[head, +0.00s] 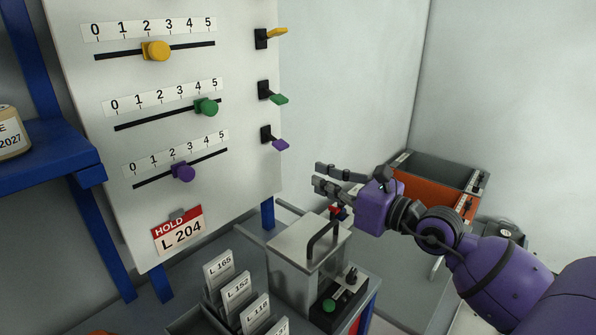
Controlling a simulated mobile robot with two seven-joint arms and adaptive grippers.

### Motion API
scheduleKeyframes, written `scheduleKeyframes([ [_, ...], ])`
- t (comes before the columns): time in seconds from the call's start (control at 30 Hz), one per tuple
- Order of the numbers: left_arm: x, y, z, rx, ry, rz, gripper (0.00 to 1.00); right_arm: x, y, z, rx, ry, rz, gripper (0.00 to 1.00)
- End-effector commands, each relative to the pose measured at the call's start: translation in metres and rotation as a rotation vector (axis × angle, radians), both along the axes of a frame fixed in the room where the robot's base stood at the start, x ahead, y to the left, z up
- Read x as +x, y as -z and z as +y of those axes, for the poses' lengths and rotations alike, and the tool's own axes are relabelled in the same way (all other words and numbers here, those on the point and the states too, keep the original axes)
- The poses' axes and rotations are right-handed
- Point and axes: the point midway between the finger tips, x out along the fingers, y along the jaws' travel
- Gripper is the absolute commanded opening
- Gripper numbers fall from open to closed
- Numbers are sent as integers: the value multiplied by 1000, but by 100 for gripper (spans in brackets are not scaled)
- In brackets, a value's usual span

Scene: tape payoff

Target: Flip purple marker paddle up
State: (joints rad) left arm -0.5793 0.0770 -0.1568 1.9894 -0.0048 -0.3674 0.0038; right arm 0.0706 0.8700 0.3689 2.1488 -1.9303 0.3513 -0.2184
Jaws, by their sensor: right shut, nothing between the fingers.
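The purple marker paddle (278,144) sits on a black mount at the right edge of the white board, lowest of three paddles. It slants down to the right. The purple slider knob (183,172) is on the lowest scale, between 2 and 3. My right gripper (319,177) is to the right of and below the purple paddle, apart from it, with fingers pointing left. It is shut and empty. My left gripper is not in view.
Above are a green paddle (278,99), slanting down, and a yellow paddle (277,31), slanting up. Below my right gripper stands a metal box (292,262) with a black handle. An orange bin (432,193) is behind my right arm. Label cards (236,287) stand at the front.

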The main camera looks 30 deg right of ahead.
Motion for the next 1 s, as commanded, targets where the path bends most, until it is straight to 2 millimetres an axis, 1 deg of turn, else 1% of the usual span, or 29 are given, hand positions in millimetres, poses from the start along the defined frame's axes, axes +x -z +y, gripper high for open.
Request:
scheduleKeyframes([
  [0.17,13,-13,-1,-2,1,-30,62,22,-5,8,0,-1,-7,0],
  [0.3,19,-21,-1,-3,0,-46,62,48,-6,17,-1,-1,-8,0],
  [0.4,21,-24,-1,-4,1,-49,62,65,-5,23,1,-1,-6,0],
  [0.53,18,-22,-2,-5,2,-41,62,81,-3,28,-1,-1,-3,0],
  [0.7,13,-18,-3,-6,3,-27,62,91,-1,32,1,-1,-2,0],
  [1.0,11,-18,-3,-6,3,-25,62,92,0,32,0,0,0,0],
])
